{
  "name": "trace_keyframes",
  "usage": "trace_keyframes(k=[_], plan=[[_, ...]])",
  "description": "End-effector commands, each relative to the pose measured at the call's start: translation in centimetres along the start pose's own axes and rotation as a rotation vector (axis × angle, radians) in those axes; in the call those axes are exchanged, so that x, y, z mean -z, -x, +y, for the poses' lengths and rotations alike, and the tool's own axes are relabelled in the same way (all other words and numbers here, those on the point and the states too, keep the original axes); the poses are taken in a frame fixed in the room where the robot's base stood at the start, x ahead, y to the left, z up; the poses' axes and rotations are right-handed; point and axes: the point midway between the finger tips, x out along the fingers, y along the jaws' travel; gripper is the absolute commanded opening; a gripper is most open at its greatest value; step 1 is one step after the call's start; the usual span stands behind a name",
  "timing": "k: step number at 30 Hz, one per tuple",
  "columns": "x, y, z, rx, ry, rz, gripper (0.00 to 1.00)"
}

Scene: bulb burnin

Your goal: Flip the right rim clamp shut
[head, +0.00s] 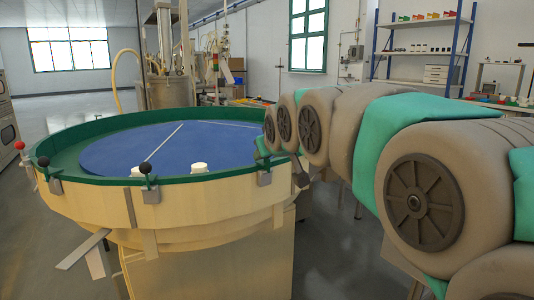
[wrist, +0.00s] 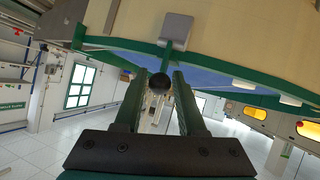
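The right rim clamp shows in the wrist view as a grey plate (wrist: 176,28), a green lever and a black ball knob (wrist: 158,80). My gripper (wrist: 160,76) has its two green fingers apart, one on each side of the knob, with a gap visible beside it. I cannot tell whether either finger touches the knob. In the head view a grey clamp plate (head: 264,179) sits on the right front of the green rim (head: 215,181). My arm hides most of my gripper and the knob there.
A blue disc (head: 170,148) fills the round machine (head: 200,207). Other clamps have a red knob (head: 18,117), a black knob (head: 43,161) and another black knob (head: 146,168). White caps (head: 198,168) stand inside the near rim. Shelves (head: 420,50) stand behind my arm.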

Motion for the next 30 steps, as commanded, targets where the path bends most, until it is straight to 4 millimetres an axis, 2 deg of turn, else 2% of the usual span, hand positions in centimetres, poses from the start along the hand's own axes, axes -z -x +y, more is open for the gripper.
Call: trace_keyframes(k=[1, 5, 17, 23, 30], plan=[[0.0, 0.0, 0.0, 0.0, 0.0, -0.001, 0.46], [-0.1, 0.0, 0.0, 0.0, 0.0, -0.001, 0.61], [-0.1, 0.5, 0.0, 0.0, 0.0, -0.001, 0.61], [-0.1, 2.7, 0.0, 0.0, 0.0, -0.002, 0.61], [0.0, 6.6, 0.0, 0.0, 0.0, 0.001, 0.61]])
